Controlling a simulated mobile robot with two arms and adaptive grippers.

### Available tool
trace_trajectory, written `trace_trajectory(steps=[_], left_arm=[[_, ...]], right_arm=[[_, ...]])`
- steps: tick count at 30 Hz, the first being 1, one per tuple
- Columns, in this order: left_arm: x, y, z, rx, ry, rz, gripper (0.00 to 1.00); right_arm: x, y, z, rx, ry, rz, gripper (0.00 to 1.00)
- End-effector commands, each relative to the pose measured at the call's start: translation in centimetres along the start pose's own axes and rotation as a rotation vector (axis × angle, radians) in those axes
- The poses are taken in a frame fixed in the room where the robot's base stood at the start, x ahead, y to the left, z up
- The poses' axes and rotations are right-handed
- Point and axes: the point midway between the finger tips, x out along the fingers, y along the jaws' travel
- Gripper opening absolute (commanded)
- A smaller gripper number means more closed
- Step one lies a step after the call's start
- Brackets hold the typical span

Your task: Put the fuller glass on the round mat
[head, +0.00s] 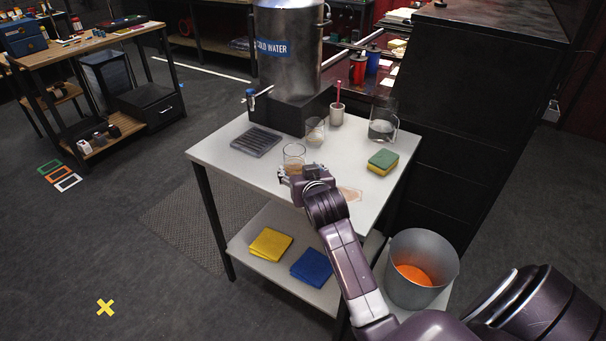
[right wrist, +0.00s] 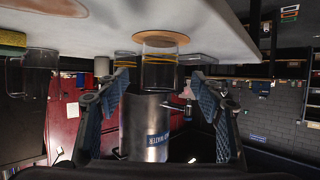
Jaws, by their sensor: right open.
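A clear glass (head: 293,153) stands upright near the middle of the white table. In the right wrist view, which is upside down, the glass (right wrist: 160,68) appears to stand on a round brown mat (right wrist: 138,38). A second clear glass (head: 315,128) stands behind it and to the right; it is partly hidden in the right wrist view. I cannot tell the liquid levels clearly. My right gripper (head: 289,176) is open at the near side of the front glass. In the right wrist view its spread fingers (right wrist: 165,100) show on both sides of that glass. My left gripper is out of view.
A cold water tank (head: 288,75) stands at the back, with a dark drip tray (head: 255,142) at its left. A jug (head: 383,123), a cup (head: 337,115) and a green-yellow sponge (head: 383,162) are to the right. A metal bucket (head: 422,255) stands lower right.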

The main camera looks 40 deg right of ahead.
Motion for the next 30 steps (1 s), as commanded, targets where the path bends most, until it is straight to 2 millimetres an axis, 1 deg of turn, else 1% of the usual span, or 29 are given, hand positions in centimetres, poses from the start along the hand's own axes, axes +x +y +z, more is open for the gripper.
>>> trace_trajectory(steps=[1,4,6,10,30], left_arm=[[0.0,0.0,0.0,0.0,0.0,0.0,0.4],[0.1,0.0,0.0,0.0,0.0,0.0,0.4],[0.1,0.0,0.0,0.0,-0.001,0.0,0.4],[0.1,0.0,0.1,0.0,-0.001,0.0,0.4],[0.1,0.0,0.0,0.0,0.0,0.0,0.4]], right_arm=[[-0.9,0.0,0.0,0.001,0.001,-0.001,0.6],[-2.2,-0.1,0.0,0.001,0.001,-0.001,0.6],[-3.0,0.0,0.0,0.0,0.0,-0.001,0.6],[-3.8,0.0,0.0,-0.001,0.001,0.0,0.6],[-4.0,0.0,0.0,0.0,0.0,0.0,0.6]])
